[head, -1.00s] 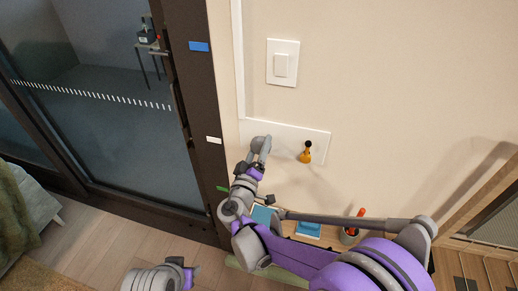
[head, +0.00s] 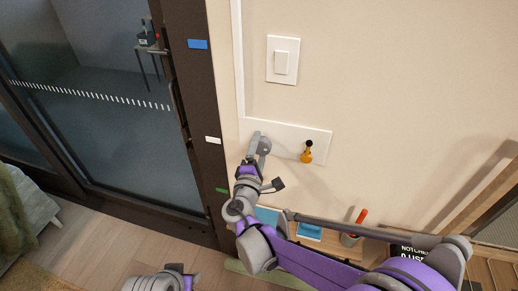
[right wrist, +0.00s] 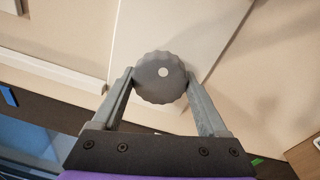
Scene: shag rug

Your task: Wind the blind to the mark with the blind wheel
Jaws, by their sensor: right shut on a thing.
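The blind wheel is a grey, scalloped knob (right wrist: 162,88) with a pale centre dot, on a white wall plate (head: 290,137). My right gripper (right wrist: 161,76) is shut on the wheel, one finger against each side. In the head view the right gripper (head: 262,146) largely covers the wheel. Blue (head: 198,44), white (head: 213,140) and green (head: 222,190) tabs sit on the dark door frame beside the glass. I cannot tell which is the mark, nor make out the blind's edge. Part of my left arm shows at the bottom; its fingers are unclear.
An orange lever with a black tip (head: 307,153) sticks out of the plate right of the wheel. A white switch (head: 283,60) is above. Below are a shelf with blue items (head: 309,233) and a cup holding a red-handled thing (head: 352,234). The wall between is bare.

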